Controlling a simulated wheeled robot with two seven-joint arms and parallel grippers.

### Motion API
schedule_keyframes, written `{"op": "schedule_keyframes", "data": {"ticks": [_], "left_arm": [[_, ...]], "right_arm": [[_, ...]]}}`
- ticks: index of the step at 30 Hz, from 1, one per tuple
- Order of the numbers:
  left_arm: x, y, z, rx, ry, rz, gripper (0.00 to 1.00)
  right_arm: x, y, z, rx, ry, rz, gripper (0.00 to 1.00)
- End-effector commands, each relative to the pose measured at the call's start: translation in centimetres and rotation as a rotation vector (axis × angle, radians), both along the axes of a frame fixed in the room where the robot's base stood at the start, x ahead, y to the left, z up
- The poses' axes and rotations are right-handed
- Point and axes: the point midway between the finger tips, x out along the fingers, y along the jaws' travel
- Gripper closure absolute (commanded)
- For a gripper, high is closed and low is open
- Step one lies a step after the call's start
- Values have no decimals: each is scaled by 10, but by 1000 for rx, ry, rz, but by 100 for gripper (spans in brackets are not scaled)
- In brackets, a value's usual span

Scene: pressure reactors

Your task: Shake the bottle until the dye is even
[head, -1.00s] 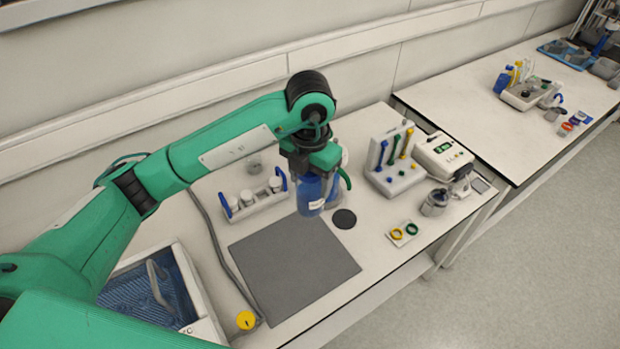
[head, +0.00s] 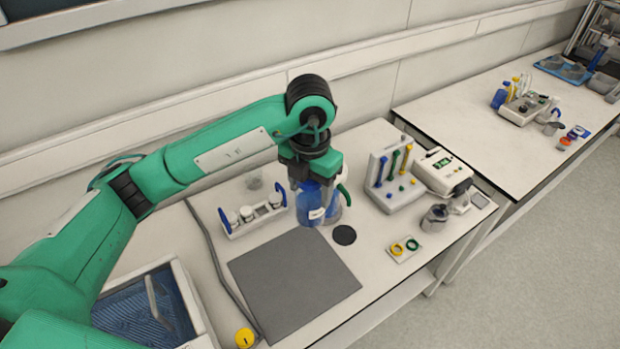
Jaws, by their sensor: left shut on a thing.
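The bottle (head: 311,203) is blue with a white label and hangs under my left gripper (head: 311,178), which is shut on it. It is roughly upright near the back edge of the grey mat (head: 292,281). Whether its base touches the bench cannot be told. The evenness of the dye cannot be made out at this size. A second bottle-like thing with a green part (head: 335,205) stands just right of it, partly hidden by it. My right gripper is not in view.
A white rack with small jars (head: 252,215) stands left of the bottle. A black disc (head: 344,235) lies to its right. Further right are a rack with coloured tools (head: 393,185) and a white instrument (head: 442,172). A blue-lined tray (head: 148,308) is at front left. The mat is clear.

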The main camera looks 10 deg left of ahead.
Motion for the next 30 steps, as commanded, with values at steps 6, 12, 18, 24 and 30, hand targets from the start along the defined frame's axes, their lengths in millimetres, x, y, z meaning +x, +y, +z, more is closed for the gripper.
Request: {"op": "schedule_keyframes", "data": {"ticks": [6, 12, 18, 24, 30], "left_arm": [[4, 1, -6, -1, -16, 0, 79], [2, 0, 47, 0, -9, 0, 79], [-2, -1, -15, -4, 7, 1, 79], [4, 1, 2, -1, -18, 1, 79], [1, 0, 46, 0, -6, 0, 79]], "right_arm": [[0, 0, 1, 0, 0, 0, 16], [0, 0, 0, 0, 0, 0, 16], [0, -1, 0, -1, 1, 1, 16], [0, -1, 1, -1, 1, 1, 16], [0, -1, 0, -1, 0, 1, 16]]}}
